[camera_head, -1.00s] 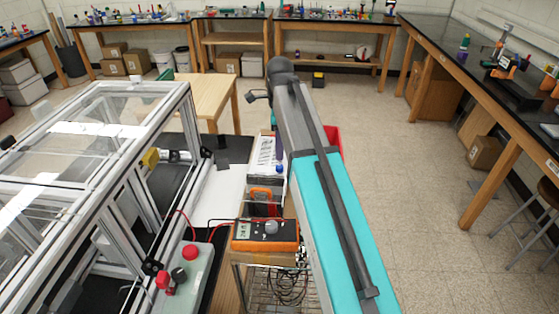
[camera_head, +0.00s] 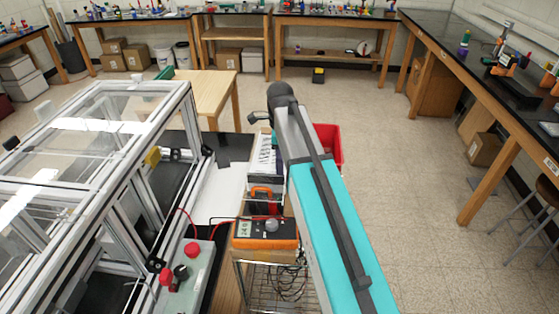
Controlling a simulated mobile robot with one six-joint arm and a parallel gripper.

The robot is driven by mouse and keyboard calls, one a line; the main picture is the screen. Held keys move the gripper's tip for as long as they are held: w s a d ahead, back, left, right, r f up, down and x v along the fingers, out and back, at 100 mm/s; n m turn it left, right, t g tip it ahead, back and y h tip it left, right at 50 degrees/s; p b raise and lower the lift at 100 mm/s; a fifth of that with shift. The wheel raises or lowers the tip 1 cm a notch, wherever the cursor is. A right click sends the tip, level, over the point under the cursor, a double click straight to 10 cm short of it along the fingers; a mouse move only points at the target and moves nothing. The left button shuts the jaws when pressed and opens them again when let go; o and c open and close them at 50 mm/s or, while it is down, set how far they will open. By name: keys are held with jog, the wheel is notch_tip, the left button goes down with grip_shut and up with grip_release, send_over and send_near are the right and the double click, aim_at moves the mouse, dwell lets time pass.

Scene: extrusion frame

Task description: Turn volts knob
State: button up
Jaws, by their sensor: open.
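An orange meter (camera_head: 264,243) with a small display and a round grey knob (camera_head: 271,225) lies left of my arm, at the front of the bench. The knob is small, its markings are too small to read, and I cannot tell whether it is the volts knob. My teal and grey arm reaches away past the meter's right side. A small dark claw-like part, which appears to be my gripper (camera_head: 257,117), sticks out left of my arm's far end. It looks open and empty, well beyond the knob and apart from it. The rest of my wrist is hidden.
An aluminium extrusion frame (camera_head: 134,165) with clear panels stands at left. A control box (camera_head: 196,262) with red knobs and cables sits beside the meter. A red bin (camera_head: 329,140) is partly behind my arm.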

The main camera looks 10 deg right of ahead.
grip_shut()
jog(key=shift+n, duration=0.5)
jog(key=n, duration=1.1)
jog(key=shift+w, duration=0.1)
jog(key=shift+r+n, duration=0.1)
jog(key=shift+n, duration=1.8)
